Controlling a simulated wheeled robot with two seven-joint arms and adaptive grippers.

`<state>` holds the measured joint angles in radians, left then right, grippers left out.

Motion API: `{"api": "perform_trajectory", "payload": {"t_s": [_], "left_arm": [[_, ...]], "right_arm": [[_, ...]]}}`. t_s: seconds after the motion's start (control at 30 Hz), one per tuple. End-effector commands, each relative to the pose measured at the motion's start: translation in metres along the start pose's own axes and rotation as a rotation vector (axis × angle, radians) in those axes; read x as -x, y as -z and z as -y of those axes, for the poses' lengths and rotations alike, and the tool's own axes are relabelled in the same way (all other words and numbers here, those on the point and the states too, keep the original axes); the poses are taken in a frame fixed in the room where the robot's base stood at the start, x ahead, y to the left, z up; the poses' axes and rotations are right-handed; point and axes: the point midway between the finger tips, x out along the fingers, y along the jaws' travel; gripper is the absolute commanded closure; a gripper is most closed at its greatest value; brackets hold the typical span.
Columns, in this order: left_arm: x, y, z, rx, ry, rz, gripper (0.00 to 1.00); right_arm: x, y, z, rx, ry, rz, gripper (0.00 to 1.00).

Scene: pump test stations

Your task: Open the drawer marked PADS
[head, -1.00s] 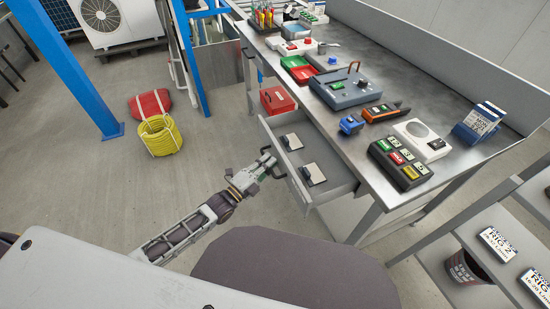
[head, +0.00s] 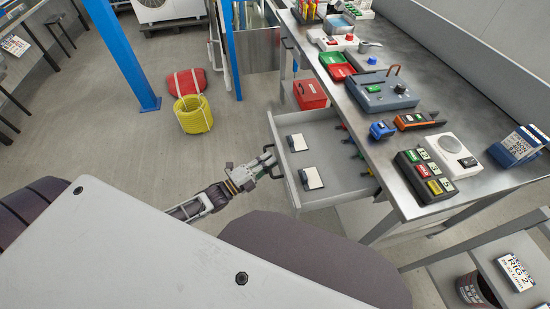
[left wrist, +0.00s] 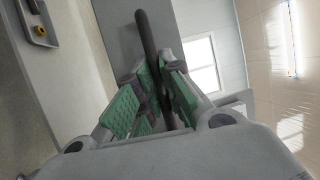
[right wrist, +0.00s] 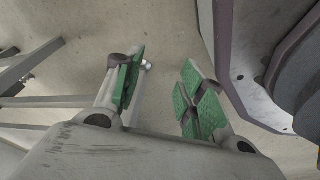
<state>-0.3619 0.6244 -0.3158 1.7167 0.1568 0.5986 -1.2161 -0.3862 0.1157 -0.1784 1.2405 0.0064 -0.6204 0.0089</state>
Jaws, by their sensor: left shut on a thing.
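The grey drawer (head: 345,183) under the steel workbench is pulled out and open. No PADS marking can be read on it here. Inside lie two white and dark flat items (head: 312,178) and several small coloured things (head: 358,147) at the back. My left gripper (head: 269,168) is at the drawer front. In the left wrist view the left gripper (left wrist: 155,82) is shut on the dark bar handle (left wrist: 145,35), which runs between its green pads. My right gripper (right wrist: 160,80) shows in the right wrist view, open and empty, above the floor.
The bench top (head: 390,155) carries a grey test box (head: 384,90), a multi-button box (head: 425,176) and several tools. A red box (head: 310,95) stands beyond the drawer. A shelf (head: 480,250) stands at lower right.

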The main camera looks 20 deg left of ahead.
Motion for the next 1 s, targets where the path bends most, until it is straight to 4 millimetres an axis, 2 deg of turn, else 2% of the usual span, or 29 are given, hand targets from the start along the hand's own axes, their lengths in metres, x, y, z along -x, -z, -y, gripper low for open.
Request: {"api": "perform_trajectory", "payload": {"t_s": [0.23, 0.7, 0.73, 0.8, 1.0], "left_arm": [[0.013, -0.004, -0.001, 0.002, -0.007, 0.001, 1.0], [0.015, -0.005, 0.0, 0.002, -0.006, 0.001, 1.0], [0.015, -0.005, 0.0, 0.002, -0.006, 0.001, 0.88], [0.015, -0.005, 0.0, 0.002, -0.006, 0.001, 0.81], [0.014, -0.005, 0.001, 0.001, -0.003, 0.0, 0.81]], "right_arm": [[-0.007, -0.01, -0.005, 0.0, -0.006, -0.007, 0.6], [-0.009, -0.013, -0.006, 0.0, -0.007, -0.009, 0.6], [-0.009, -0.013, -0.006, 0.0, -0.007, -0.009, 0.6], [-0.009, -0.013, -0.005, 0.0, -0.007, -0.009, 0.6], [-0.009, -0.013, -0.005, 0.001, -0.007, -0.009, 0.6]]}}
